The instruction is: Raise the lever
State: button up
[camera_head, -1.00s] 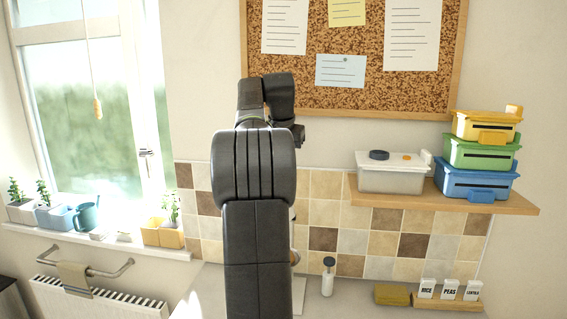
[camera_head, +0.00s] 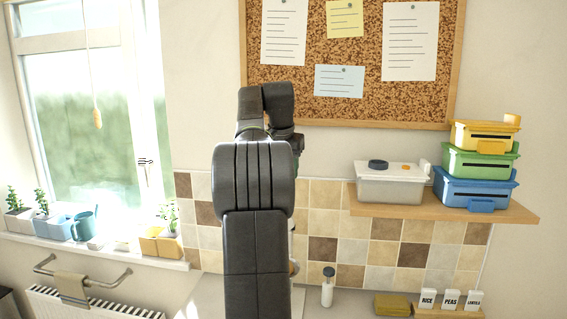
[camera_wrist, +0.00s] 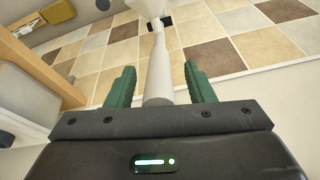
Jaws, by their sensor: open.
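In the wrist view a pale grey rod (camera_wrist: 158,72), which looks like the lever, runs from a white rounded body (camera_wrist: 148,7) at the top edge down between my fingers. My gripper (camera_wrist: 159,70) has two green fingers, spread apart, one on each side of the rod. A gap shows between the rod and each finger, so it is not gripped. The rod's near end is hidden by the gripper body. In the head view my own dark arm covers the middle, and the lever and my fingertips cannot be made out.
Tiled wall (camera_head: 325,220) lies behind. A wooden shelf (camera_head: 440,207) holds a white box (camera_head: 390,188) and stacked coloured boxes (camera_head: 476,165) to the right. Below are a bottle (camera_head: 327,292) and labelled jars (camera_head: 451,299). A window (camera_head: 90,120) is at left.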

jog(key=v, duration=1.1)
jog(key=shift+r, duration=0.4)
jog(key=shift+s, duration=0.15)
jog(key=x, duration=1.2)
jog(key=shift+a, duration=0.1)
